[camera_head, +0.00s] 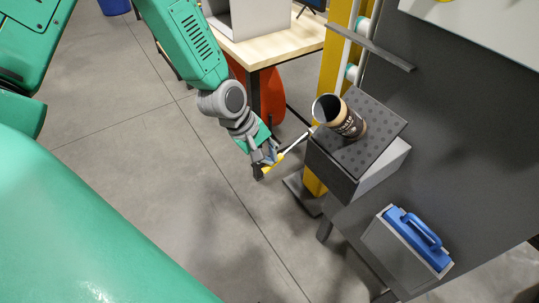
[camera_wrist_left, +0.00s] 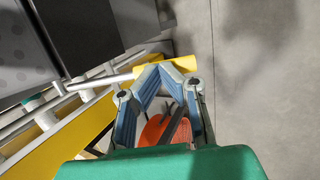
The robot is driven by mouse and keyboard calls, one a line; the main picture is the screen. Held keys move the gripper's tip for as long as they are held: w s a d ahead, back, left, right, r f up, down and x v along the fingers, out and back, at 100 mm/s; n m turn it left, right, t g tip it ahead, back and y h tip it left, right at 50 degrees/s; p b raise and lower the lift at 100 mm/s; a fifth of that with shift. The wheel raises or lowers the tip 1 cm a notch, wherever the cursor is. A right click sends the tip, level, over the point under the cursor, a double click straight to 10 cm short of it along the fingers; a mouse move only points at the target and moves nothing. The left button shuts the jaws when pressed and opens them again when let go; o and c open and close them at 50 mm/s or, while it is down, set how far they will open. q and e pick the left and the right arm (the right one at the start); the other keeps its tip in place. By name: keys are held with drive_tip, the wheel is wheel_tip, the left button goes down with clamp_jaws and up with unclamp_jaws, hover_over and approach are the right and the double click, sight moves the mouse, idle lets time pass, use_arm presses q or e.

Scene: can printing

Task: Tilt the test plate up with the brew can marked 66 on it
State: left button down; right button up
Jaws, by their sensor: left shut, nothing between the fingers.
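The brew can (camera_head: 340,116), brown with a dark open top, stands on the dotted dark test plate (camera_head: 382,114); its marking is too small to read. The plate lies on top of a grey box-like stand (camera_head: 380,172). A metal lever with a yellow handle (camera_head: 271,167) sticks out from the stand's left side. My left gripper (camera_head: 263,168) is shut and empty at this handle. In the left wrist view its fingertips (camera_wrist_left: 161,71) meet right against the yellow handle (camera_wrist_left: 184,63); whether they touch is unclear. My right gripper is out of view.
A blue-handled tool (camera_head: 415,228) sits in a grey holder on the dark panel, lower right. A yellow post (camera_head: 337,50) stands behind the stand. A wooden table (camera_head: 275,45) is at the back. The floor left of the gripper is clear.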

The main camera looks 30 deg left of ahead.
use_arm(q)
drive_tip(key=shift+a+f, duration=0.25)
drive_tip(key=f+t+b, duration=0.1)
drive_tip(key=w+f+t+h+b, duration=0.1)
drive_tip(key=b, duration=0.1)
drive_tip(key=f+b, duration=0.1)
drive_tip(key=b, duration=0.1)
drive_tip(key=shift+w+d+f+t, duration=0.2)
drive_tip(key=shift+d+f+t, duration=0.05)
drive_tip(key=shift+f+t, duration=0.15)
drive_tip(key=shift+r, duration=0.1)
